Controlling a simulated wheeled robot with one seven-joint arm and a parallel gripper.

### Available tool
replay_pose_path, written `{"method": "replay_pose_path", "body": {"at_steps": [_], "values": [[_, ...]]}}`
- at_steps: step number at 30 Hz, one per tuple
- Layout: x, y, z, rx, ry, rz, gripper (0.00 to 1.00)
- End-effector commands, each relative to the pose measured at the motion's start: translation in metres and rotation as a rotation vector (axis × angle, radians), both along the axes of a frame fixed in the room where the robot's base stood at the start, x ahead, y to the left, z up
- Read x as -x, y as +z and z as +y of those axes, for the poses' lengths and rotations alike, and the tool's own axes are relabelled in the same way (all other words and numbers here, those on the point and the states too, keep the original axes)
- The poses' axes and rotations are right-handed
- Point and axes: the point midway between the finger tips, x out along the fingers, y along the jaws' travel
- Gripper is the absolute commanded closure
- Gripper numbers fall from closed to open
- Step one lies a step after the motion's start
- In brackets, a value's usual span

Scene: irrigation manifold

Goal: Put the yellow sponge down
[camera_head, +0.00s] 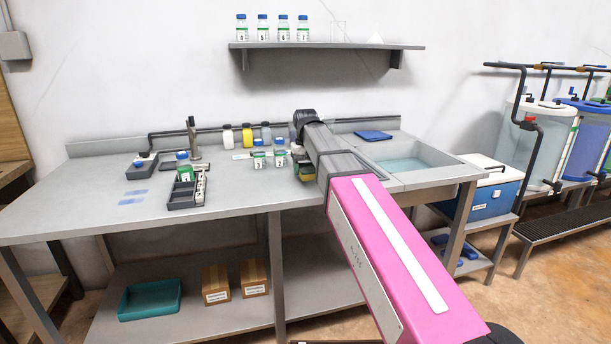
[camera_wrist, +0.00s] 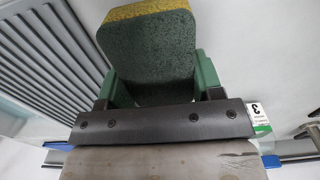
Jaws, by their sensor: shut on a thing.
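The yellow sponge (camera_wrist: 150,50) has a dark green face and a yellow strip along its far edge in the wrist view. My gripper (camera_wrist: 156,75) is shut on it, with a green finger on each side. In the head view, the sponge (camera_head: 306,172) shows small, left of my arm and close to the sink's left end. My arm hides most of the gripper there. I cannot tell whether the sponge touches the grey bench (camera_head: 240,192).
Two blue-capped bottles (camera_head: 259,160) (camera_head: 280,157) stand just left of the sponge. A dark rack (camera_head: 185,190) is farther left. The sink (camera_head: 405,162) lies right of my arm, with a blue cloth (camera_head: 373,135) behind. The front middle bench is clear.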

Motion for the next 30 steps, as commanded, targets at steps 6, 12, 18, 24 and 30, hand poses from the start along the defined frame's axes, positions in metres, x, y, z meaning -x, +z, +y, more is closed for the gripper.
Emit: {"method": "replay_pose_path", "body": {"at_steps": [6, 12, 18, 24, 30], "values": [[0.001, -0.024, 0.000, 0.000, 0.000, 0.000, 0.66], [0.000, -0.023, 0.000, 0.000, 0.000, -0.001, 0.66], [0.000, -0.026, 0.000, 0.000, 0.000, -0.001, 0.27], [0.000, -0.026, 0.000, 0.000, 0.000, -0.001, 0.14], [0.000, -0.023, 0.000, 0.000, 0.000, -0.001, 0.14]]}}
